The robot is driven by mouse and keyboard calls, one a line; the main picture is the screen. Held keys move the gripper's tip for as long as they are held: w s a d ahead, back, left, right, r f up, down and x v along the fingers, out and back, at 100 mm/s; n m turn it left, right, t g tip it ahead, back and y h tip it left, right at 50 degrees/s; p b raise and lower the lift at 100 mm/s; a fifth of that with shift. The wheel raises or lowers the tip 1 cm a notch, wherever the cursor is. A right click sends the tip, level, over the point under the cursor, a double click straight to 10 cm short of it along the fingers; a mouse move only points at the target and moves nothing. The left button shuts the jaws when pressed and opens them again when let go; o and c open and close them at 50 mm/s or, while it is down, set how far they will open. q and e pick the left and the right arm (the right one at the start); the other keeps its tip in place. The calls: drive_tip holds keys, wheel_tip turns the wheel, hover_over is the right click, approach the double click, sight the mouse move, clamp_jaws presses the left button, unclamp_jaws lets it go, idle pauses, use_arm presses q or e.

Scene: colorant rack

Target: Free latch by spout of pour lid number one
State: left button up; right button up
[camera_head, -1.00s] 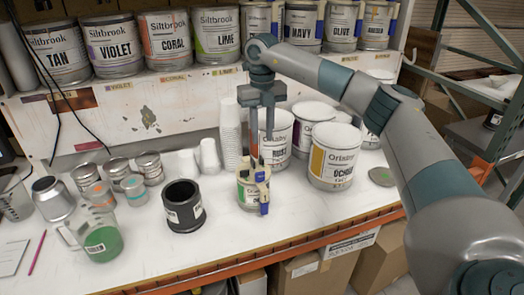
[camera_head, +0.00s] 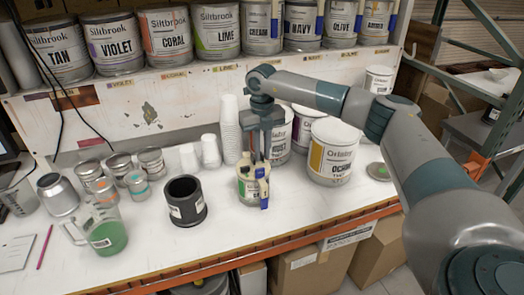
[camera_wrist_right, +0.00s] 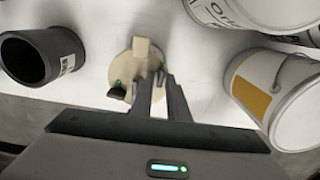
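A small can with a green label (camera_head: 246,190) stands upright near the front of the bench. It wears a cream pour lid (camera_head: 252,170) with a blue part (camera_head: 264,192) on its near right side. In the right wrist view the lid (camera_wrist_right: 124,68) shows from above, with a raised cream block (camera_wrist_right: 148,50), a dark tab (camera_wrist_right: 117,93) and green spots at its rim. My right gripper (camera_head: 262,158) points down at the lid's right side, its fingers slightly apart. I cannot tell whether they touch the lid. My left gripper is not in view.
A black canister (camera_head: 186,205) stands left of the can. A large white pail with a yellow label (camera_head: 334,155) stands to the right. Stacked white cups (camera_head: 230,135) are behind. A green-filled jug (camera_head: 106,235) and several small tins are at left. The bench's front edge (camera_head: 230,262) is close.

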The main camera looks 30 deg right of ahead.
clamp_jaws()
drive_tip(key=shift+f+n+b, duration=0.15)
drive_tip(key=shift+n+b, duration=1.2)
drive_tip(key=shift+n, duration=0.15)
drive_tip(key=n+b, duration=0.2)
drive_tip(key=n, duration=0.2)
drive_tip(key=shift+d+n+b, duration=0.15)
drive_tip(key=shift+n+b, duration=0.15)
drive_tip(key=shift+b, duration=0.05)
drive_tip(key=n+b, duration=0.1)
drive_tip(key=n, duration=0.3)
drive_tip(key=shift+w+b, duration=0.1)
drive_tip(key=shift+b, duration=0.25)
drive_tip(key=shift+w+d+r+n+b, duration=0.1)
drive_tip(key=shift+n+b, duration=0.15)
drive_tip(key=shift+n, duration=0.95)
drive_tip(key=shift+r+n+b, duration=0.1)
drive_tip(key=shift+n+b, duration=0.1)
drive_tip(key=shift+n, duration=1.3)
